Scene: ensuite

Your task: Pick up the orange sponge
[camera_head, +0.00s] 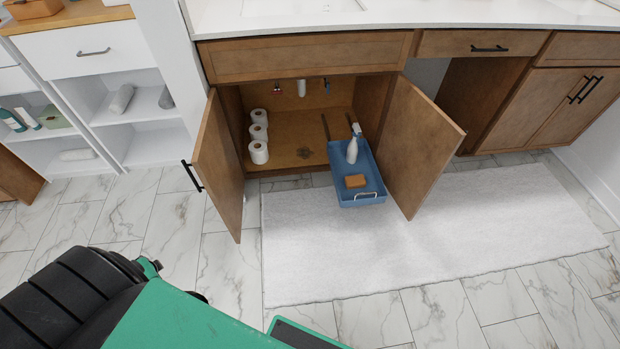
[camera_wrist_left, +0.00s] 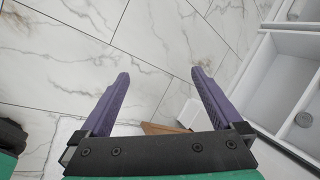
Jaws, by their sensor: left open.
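The orange sponge (camera_head: 355,181) lies in the front part of a blue tray (camera_head: 362,201), which sticks out of the open cabinet under the counter. A white spray bottle (camera_head: 352,148) stands behind the sponge in the same tray. My left gripper (camera_wrist_left: 158,82) shows in the left wrist view with its two purple fingers wide apart and nothing between them but marble floor beyond. The sponge is not visible in the left wrist view. My green and black arm parts fill the lower left of the head view, with no gripper fingers showing there. My right gripper is not visible.
Two open wooden doors, left (camera_head: 218,166) and right (camera_head: 420,145), flank the tray. Several toilet rolls (camera_head: 258,133) stand inside the cabinet at left. A white rug (camera_head: 450,235) lies in front on the marble floor. White shelves (camera_head: 140,105) stand at the left.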

